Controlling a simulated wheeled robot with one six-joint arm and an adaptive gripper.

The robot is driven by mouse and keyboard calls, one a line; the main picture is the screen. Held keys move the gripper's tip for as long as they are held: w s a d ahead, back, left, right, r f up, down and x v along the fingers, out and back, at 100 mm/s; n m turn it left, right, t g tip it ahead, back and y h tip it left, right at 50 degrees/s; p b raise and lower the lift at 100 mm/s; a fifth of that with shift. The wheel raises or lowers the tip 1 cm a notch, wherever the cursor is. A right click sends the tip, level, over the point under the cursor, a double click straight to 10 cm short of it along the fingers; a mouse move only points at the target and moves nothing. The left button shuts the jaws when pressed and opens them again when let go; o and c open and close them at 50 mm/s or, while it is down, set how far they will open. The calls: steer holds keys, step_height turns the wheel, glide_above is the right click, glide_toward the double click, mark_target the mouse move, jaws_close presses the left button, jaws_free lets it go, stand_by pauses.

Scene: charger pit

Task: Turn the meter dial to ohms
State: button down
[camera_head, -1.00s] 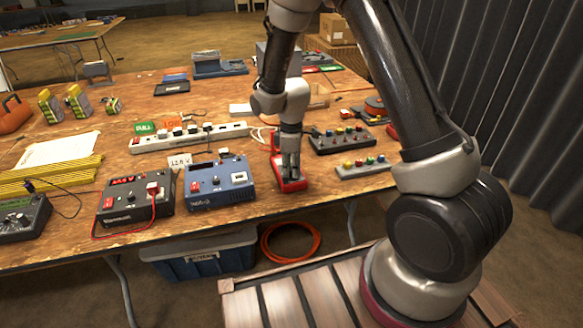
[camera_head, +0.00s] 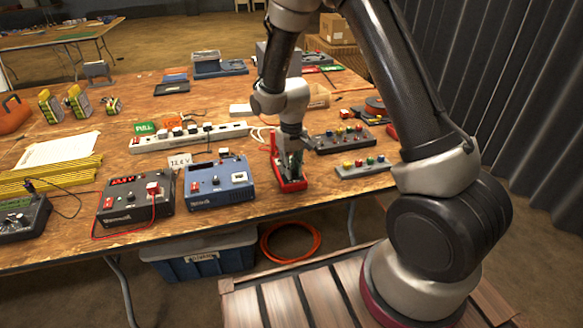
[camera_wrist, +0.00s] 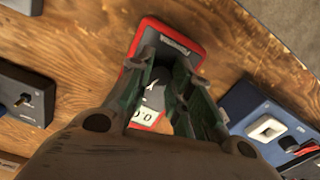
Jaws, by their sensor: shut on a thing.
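The meter (camera_head: 292,181) is a red-edged, dark-faced device lying on the wooden table near its front edge, right of the blue charger box. In the wrist view the meter (camera_wrist: 178,45) shows its red rim and part of a white display reading (camera_wrist: 144,115). My gripper (camera_head: 291,172) points down over the meter. In the wrist view my gripper (camera_wrist: 163,80) has its two fingers on either side of the dark round dial (camera_wrist: 160,76), shut on it. The dial's markings and pointer are mostly hidden by the fingers.
The blue charger box (camera_head: 219,183) stands close to the left, with a black charger box (camera_head: 135,203) beyond it. Button boxes (camera_head: 343,139) and (camera_head: 363,167) lie to the right. A white power strip (camera_head: 188,138) lies behind. The table's front edge is near.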

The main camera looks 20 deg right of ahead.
steer(key=m, duration=0.4)
steer(key=shift+m, duration=2.1)
steer(key=c, duration=1.2)
jaws_free()
steer(key=shift+c, duration=0.2)
step_height(320, 180, up, 12)
